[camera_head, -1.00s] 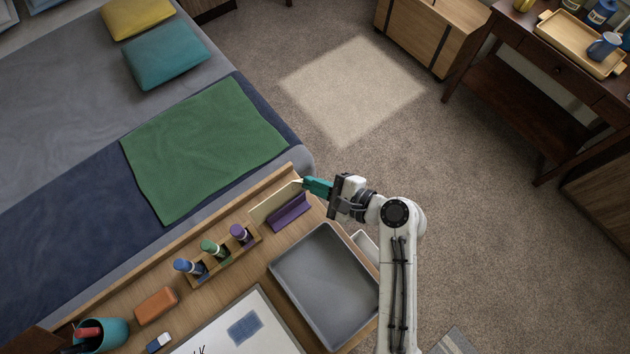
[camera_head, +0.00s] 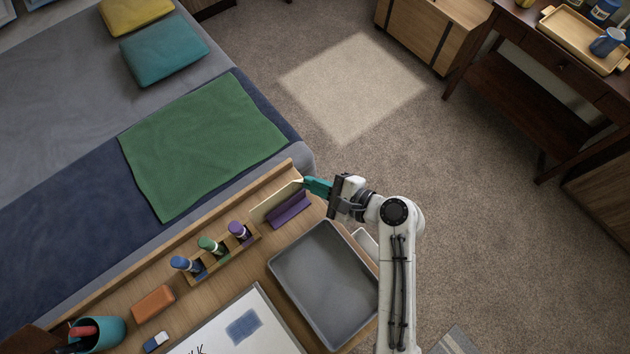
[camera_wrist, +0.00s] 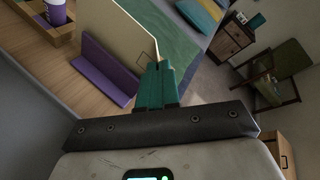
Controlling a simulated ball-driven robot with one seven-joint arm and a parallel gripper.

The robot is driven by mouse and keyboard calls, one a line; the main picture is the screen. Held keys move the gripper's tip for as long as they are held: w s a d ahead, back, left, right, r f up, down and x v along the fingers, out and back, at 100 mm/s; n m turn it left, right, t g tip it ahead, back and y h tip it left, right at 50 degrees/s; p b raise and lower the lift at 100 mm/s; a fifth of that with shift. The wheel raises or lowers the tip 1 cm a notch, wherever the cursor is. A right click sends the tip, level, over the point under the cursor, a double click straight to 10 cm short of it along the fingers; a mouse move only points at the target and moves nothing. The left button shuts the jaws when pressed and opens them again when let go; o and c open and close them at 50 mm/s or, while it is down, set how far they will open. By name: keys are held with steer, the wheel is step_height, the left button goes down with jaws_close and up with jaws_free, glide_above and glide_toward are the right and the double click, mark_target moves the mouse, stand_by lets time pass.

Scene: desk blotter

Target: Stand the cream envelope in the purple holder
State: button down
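The cream envelope (camera_head: 273,204) is upright on its long edge at the desk's back right; it also shows in the wrist view (camera_wrist: 112,38). The purple holder (camera_head: 290,210) stands directly in front of it. In the wrist view the holder (camera_wrist: 104,72) hides part of the envelope's lower edge, so I cannot tell whether that edge is in the slot or behind it. My gripper (camera_head: 306,184) reaches in from the right. Its teal fingers (camera_wrist: 160,74) are close together on the envelope's right end, with the envelope's edge between them.
A wooden rack (camera_head: 225,258) with several coloured bottles stands left of the holder. A grey tray (camera_head: 325,285) lies in front. A raised wooden ledge (camera_head: 215,219) runs along the desk's back edge, beside the bed. An orange block (camera_head: 153,303) lies farther left.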

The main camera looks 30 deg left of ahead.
steer(key=c, duration=1.3)
jaws_free()
steer(key=v, duration=1)
steer(key=shift+d+b, duration=0.35)
steer(key=shift+b, duration=0.1)
steer(key=shift+r, duration=0.1)
